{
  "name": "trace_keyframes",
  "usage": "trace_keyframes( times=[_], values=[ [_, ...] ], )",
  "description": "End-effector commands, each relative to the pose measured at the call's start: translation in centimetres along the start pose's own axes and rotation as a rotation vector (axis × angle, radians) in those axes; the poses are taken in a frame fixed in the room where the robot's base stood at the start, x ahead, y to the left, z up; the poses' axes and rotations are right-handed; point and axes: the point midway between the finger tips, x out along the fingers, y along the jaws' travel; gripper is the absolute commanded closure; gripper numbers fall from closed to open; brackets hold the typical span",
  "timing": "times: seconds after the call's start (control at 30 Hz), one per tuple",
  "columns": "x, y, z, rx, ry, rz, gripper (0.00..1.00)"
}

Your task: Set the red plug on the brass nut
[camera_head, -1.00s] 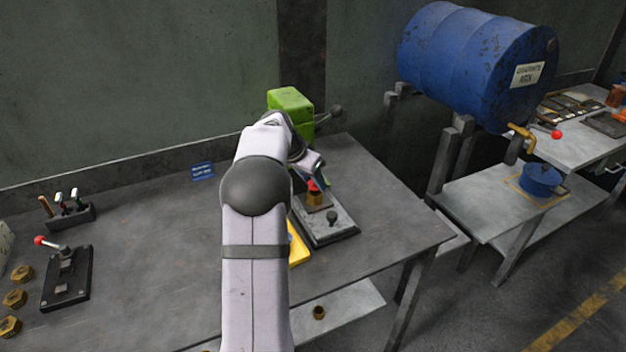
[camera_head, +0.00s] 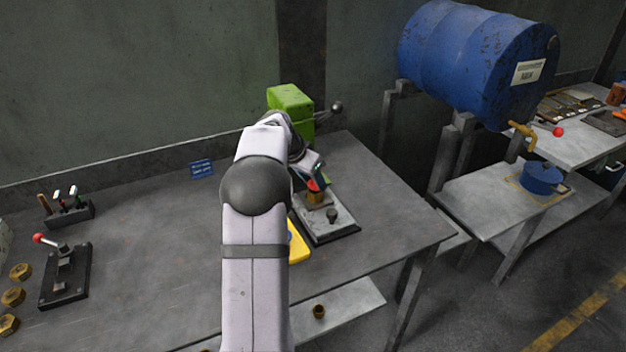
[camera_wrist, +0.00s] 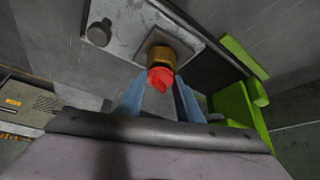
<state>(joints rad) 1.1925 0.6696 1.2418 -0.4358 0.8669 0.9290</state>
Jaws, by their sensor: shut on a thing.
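The red plug (camera_wrist: 159,77) is between the two blue fingers of my gripper (camera_wrist: 160,84) in the wrist view. In the head view the red plug (camera_head: 312,185) shows just under my gripper (camera_head: 317,178). My gripper is shut on the plug. The brass nut (camera_wrist: 160,57) sits on the grey plate of a fixture (camera_head: 330,228), and it also shows in the head view (camera_head: 315,198). The plug is right at the top of the nut and looks to touch it. I cannot tell if it is fully seated. The fingers hide part of the plug's sides.
A green block (camera_head: 291,104) with a lever stands behind the fixture. A dark knob (camera_head: 332,215) is on the fixture plate near the nut. A yellow object (camera_head: 298,245) lies left of the fixture, partly behind my arm. The bench's right side is clear.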

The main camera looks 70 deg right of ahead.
Motion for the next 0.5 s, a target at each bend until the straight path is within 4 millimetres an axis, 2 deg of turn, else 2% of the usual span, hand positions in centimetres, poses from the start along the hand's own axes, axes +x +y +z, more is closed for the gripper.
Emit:
trace_keyframes(
  times=[0.27, 0.3, 0.4, 0.5],
  values=[
    [0.39, 0.00, 0.23, 0.000, 0.000, 0.000, 0.75],
    [0.39, 0.00, 0.23, 0.000, 0.000, 0.000, 0.65],
    [0.35, 0.00, 0.21, 0.000, 0.000, 0.000, 0.46],
    [0.36, 0.00, 0.21, 0.000, 0.000, 0.000, 0.46]
  ],
)
